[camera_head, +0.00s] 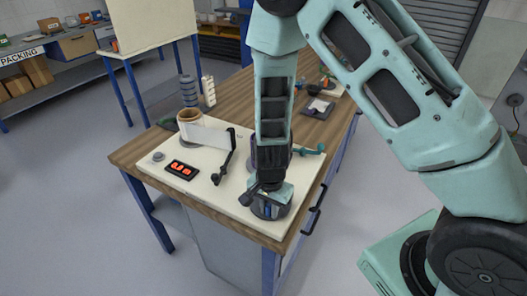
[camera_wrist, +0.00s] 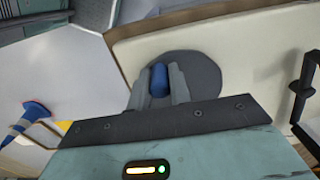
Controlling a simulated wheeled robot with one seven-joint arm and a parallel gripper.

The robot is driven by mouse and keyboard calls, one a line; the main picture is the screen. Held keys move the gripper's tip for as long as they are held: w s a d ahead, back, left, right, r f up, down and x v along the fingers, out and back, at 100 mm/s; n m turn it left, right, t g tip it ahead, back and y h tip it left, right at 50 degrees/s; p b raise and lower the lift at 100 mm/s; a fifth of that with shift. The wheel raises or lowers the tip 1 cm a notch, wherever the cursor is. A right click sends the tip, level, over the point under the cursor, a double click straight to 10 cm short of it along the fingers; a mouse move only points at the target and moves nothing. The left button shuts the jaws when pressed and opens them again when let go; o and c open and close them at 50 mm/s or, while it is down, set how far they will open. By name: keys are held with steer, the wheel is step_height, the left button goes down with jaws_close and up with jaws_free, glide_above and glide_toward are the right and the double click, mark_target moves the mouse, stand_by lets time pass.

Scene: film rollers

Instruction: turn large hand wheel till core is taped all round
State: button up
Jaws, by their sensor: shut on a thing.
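The large hand wheel is a dark grey disc (camera_wrist: 206,78) with an upright blue knob (camera_wrist: 160,80), on the cream board. In the head view the wheel (camera_head: 284,212) sits at the board's near right corner, partly covered by my gripper (camera_head: 269,203). In the wrist view my gripper's two grey fingers (camera_wrist: 159,88) are closed on the blue knob, one on each side. The brown core (camera_head: 189,115) stands at the board's far left, with a white strip (camera_head: 208,134) running from it to the right. Whether tape goes all round the core cannot be told.
A dark tray (camera_head: 318,108) lies farther back on the wooden table (camera_head: 140,147). The floor left of the table is clear.

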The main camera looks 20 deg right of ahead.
mark_target(283, 211)
steer(key=shift+s+d+b, duration=0.2)
steer(key=shift+d, duration=0.35)
steer(key=shift+s+d+b, duration=0.15)
steer(key=shift+d+b, duration=0.05)
steer(key=shift+d, duration=0.35)
steer(key=shift+w+d, duration=0.2)
steer(key=shift+d, duration=0.85)
